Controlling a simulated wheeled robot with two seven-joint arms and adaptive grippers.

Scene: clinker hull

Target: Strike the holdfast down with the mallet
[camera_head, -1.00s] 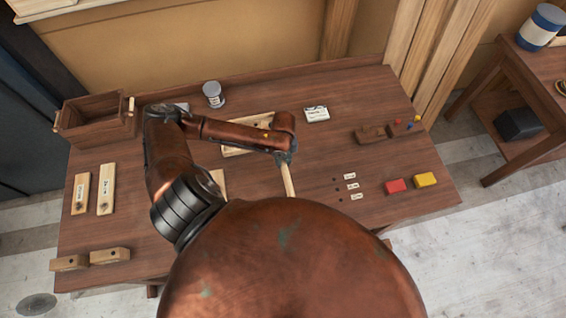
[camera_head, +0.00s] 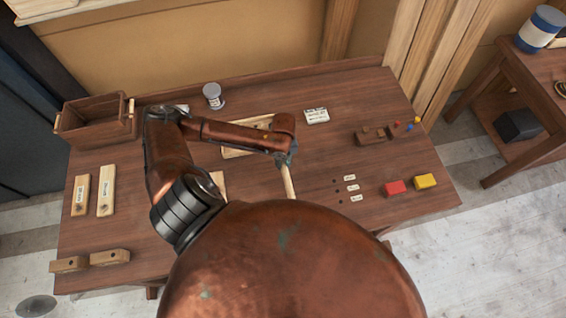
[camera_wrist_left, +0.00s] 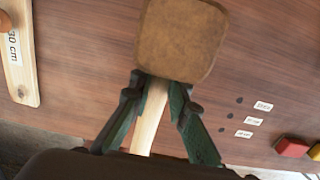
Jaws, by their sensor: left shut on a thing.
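My left gripper (camera_head: 286,161) is over the middle of the bench (camera_head: 330,230). In the left wrist view the left gripper (camera_wrist_left: 156,105) is shut on the pale wooden handle of the mallet (camera_wrist_left: 180,40), whose square brown head lies just beyond the fingertips. In the head view only part of the mallet's handle (camera_head: 288,182) shows below the gripper. I cannot make out the holdfast in either view; my arm and body hide part of the bench. My right gripper is not in view.
Dark holes with small labels (camera_head: 350,187) are right of the gripper. Red (camera_head: 395,187) and yellow (camera_head: 425,181) blocks lie farther right. A wooden box (camera_head: 95,122) stands at the back left, with labelled boards (camera_head: 106,190) nearer. A tin (camera_head: 213,95) stands at the back.

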